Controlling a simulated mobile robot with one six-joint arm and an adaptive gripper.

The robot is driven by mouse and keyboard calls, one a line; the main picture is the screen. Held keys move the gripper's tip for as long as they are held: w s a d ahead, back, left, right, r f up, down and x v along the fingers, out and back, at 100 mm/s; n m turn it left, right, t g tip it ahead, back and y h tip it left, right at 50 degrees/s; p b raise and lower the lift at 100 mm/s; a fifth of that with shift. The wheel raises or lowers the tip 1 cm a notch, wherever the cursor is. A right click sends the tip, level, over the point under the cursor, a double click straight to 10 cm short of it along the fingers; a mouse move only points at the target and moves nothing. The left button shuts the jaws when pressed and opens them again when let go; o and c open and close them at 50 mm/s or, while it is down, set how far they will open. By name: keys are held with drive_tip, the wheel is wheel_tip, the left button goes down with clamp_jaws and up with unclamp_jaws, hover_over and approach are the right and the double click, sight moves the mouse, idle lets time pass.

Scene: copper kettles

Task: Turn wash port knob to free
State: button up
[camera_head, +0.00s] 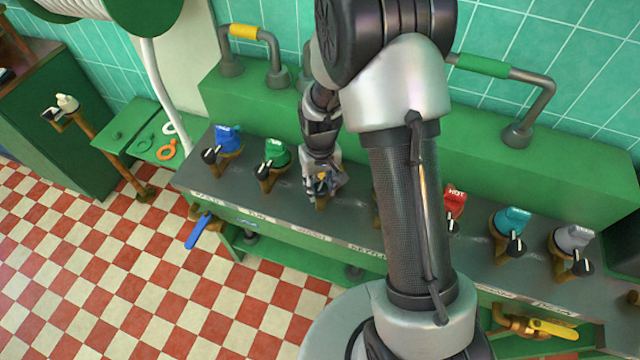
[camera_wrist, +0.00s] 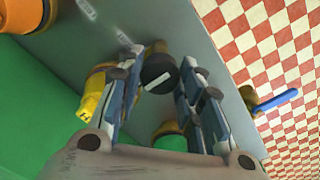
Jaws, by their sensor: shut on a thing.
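A black knob (camera_wrist: 158,74) with a white pointer line sits between my fingers in the wrist view. It belongs to a valve with a yellow cap (camera_wrist: 90,98), whose lettering is mostly hidden. In the head view, only a bit of yellow (camera_head: 322,185) shows at my fingers. My gripper (camera_head: 321,188) is down at this valve on the grey counter, between the green-capped valve and my own arm. In the wrist view, my gripper (camera_wrist: 158,82) has a finger on each side of the black knob and is shut on it. The white line is slanted in that view.
Blue (camera_head: 228,138) and green (camera_head: 276,152) capped valves stand to the left. Red (camera_head: 454,200), teal (camera_head: 513,219) and grey (camera_head: 573,238) ones stand to the right. A blue lever (camera_head: 198,231) sticks out below the counter front. My arm hides part of the counter.

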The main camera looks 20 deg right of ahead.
drive_tip(key=shift+c, duration=1.1)
drive_tip(key=shift+n, duration=0.3)
drive_tip(key=n, duration=0.3)
drive_tip(key=shift+n+p, duration=0.3)
drive_tip(key=n, duration=0.5)
drive_tip(key=shift+n, duration=0.3)
drive_tip(key=o, duration=1.1)
drive_tip(key=shift+c, duration=0.2)
